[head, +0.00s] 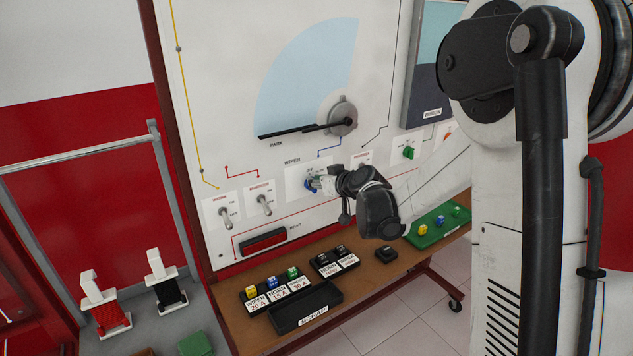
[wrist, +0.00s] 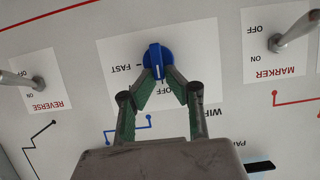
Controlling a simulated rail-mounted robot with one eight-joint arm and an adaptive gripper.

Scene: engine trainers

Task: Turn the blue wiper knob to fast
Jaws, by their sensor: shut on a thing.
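The blue wiper knob (wrist: 157,62) sits on a white label plate on the upright panel. In the wrist view its ridge, with a white line, runs straight up and down the picture, in line with the OFF mark below it. The FAST mark is to its left. My gripper (wrist: 160,79) is shut on the knob, one green-padded finger on each side. In the head view my gripper (head: 320,184) reaches the panel from the right and hides most of the knob (head: 309,186).
Toggle switches (head: 265,204) stand left of the knob, and a green knob (head: 408,153) is to its right. The wiper dial's black arm (head: 300,130) lies at PARK above. Below, a brown bench (head: 225,301) holds fuses, a SCRAP tray (head: 306,307) and a green tray (head: 427,240).

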